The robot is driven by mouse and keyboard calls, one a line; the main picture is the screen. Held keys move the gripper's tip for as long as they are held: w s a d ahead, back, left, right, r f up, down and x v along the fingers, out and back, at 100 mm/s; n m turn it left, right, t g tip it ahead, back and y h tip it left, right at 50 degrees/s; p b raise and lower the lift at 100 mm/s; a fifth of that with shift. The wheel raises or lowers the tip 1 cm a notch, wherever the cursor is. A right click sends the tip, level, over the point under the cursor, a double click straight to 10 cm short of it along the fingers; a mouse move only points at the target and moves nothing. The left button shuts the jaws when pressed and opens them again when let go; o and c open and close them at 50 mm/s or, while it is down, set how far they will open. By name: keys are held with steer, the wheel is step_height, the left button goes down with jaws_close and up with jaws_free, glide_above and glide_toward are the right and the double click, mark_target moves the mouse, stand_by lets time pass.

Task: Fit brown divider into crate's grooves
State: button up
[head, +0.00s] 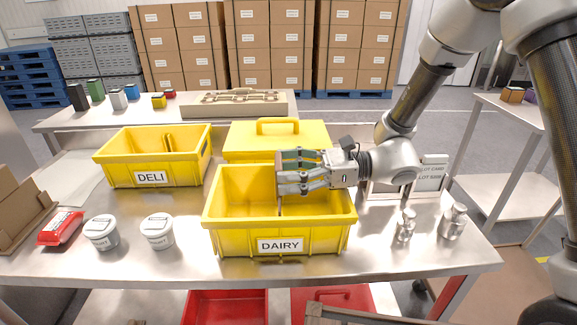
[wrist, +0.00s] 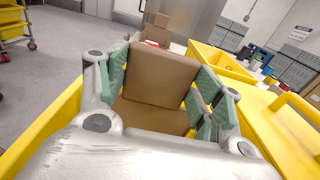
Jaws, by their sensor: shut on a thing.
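The yellow crate labelled DAIRY (head: 232,238) stands on the metal table in the head view, with its open top facing up. My gripper (head: 281,172) comes in from the right and is over the crate's rear part. In the wrist view, the green-padded fingers are shut on the brown divider (wrist: 160,72), one on each side. In the head view the divider is mostly hidden by my gripper, with only a thin edge (head: 280,207) showing inside the crate. I cannot tell whether its edges sit in the grooves.
A yellow DELI crate (head: 106,167) stands at the back left and a yellow lid with a handle (head: 240,138) lies behind the DAIRY crate. Two white tubs (head: 157,233) and a red packet (head: 60,228) are at left. Metal weights (head: 453,222) stand at right.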

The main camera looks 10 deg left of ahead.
steer(key=shift+s+f, duration=0.1)
steer(key=shift+f, duration=0.2)
stand_by(0.4)
steer(key=o, duration=1.5)
steer(key=shift+s+d, duration=0.1)
steer(key=v, duration=1.2)
steer(key=shift+r, duration=0.25)
steer(key=shift+w, duration=0.25)
